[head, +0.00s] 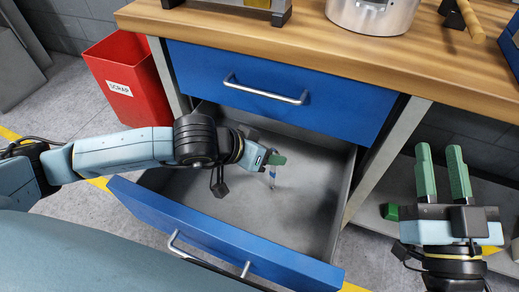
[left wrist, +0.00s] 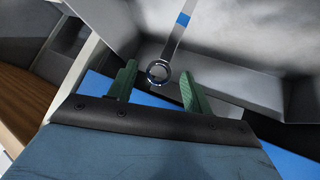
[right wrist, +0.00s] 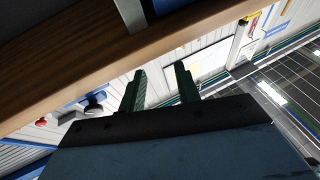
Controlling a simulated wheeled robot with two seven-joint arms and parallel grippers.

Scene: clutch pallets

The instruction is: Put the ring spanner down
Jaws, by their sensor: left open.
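The ring spanner (head: 272,174) is a slim metal tool with a blue band, inside the open lower drawer (head: 325,205). In the left wrist view its ring end (left wrist: 158,73) shows between my left fingertips, with a gap on either side, and its shank runs away from me. My left gripper (head: 272,160) is inside the drawer and open, and partly hides the spanner in the head view. I cannot tell whether the whole spanner rests on the drawer floor.
The closed upper blue drawer (head: 300,95) sits above the open one, under the wooden worktop (head: 250,25). A metal pot (head: 373,12) stands on top. A red scrap bin (head: 130,80) stands left. The rest of the open drawer looks empty.

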